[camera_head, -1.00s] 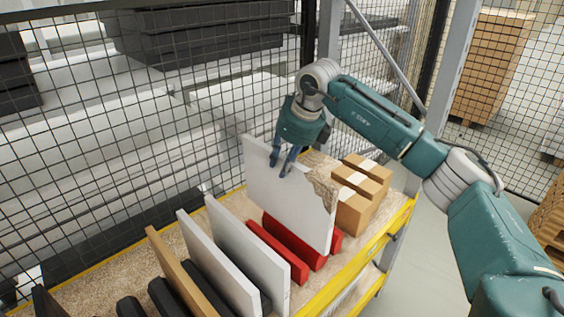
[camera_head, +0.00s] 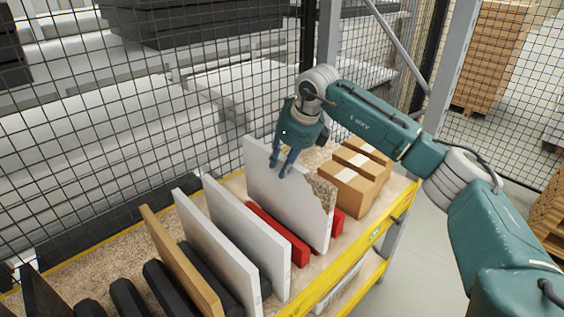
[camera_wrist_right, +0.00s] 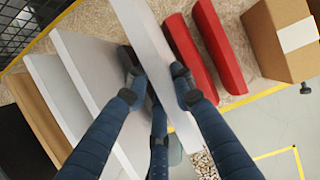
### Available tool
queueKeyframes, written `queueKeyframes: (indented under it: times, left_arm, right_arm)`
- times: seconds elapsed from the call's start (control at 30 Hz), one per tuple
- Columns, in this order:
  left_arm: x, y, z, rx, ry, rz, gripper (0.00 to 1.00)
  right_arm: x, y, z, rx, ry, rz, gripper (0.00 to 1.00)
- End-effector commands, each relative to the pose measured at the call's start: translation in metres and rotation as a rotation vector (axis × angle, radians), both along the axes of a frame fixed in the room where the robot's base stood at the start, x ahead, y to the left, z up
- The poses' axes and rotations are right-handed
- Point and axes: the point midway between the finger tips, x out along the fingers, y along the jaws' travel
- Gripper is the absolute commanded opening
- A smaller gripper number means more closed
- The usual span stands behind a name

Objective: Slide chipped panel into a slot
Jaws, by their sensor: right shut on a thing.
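A white chipped panel (camera_head: 285,200) stands upright in the head view, with brown particleboard bare along its broken upper right corner. My right gripper (camera_head: 281,172) is shut on its upper edge; in the wrist view the fingers (camera_wrist_right: 160,88) flank the panel (camera_wrist_right: 150,45). One red bar (camera_head: 284,234) shows left of the panel and a bit of red (camera_head: 338,220) shows at its right edge. In the wrist view two red bars (camera_wrist_right: 190,55) lie right of the panel. The panel's lower edge is hard to see, so I cannot tell whether it rests in a slot. My left gripper is out of view.
Two white panels (camera_head: 250,240) and a brown panel (camera_head: 178,255) stand to the left, among black bars (camera_head: 165,285). Cardboard boxes (camera_head: 345,190) sit close on the right. A yellow rail (camera_head: 340,275) edges the shelf, and a mesh fence (camera_head: 110,150) runs behind.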

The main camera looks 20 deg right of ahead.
Motion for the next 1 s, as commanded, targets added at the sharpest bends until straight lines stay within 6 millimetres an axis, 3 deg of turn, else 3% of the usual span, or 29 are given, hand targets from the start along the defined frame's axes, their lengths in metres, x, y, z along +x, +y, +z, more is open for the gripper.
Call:
queueKeyframes:
  times: [0.37,0.4,0.5,0.77,1.0]
  left_arm:
    - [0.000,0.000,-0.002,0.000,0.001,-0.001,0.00]
    - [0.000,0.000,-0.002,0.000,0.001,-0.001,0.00]
    - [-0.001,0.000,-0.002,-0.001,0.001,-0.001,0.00]
    - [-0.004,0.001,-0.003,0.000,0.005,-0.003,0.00]
    - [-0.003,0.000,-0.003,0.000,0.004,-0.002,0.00]
  right_arm:
    - [0.002,0.000,0.000,0.003,-0.009,0.000,0.00]
    - [0.002,0.000,0.000,0.003,-0.009,0.001,0.30]
    - [0.001,0.000,-0.001,0.002,-0.007,0.001,0.46]
    - [-0.001,0.000,-0.006,-0.002,0.005,0.000,0.46]
    - [-0.009,-0.003,0.020,-0.001,-0.004,0.001,0.46]
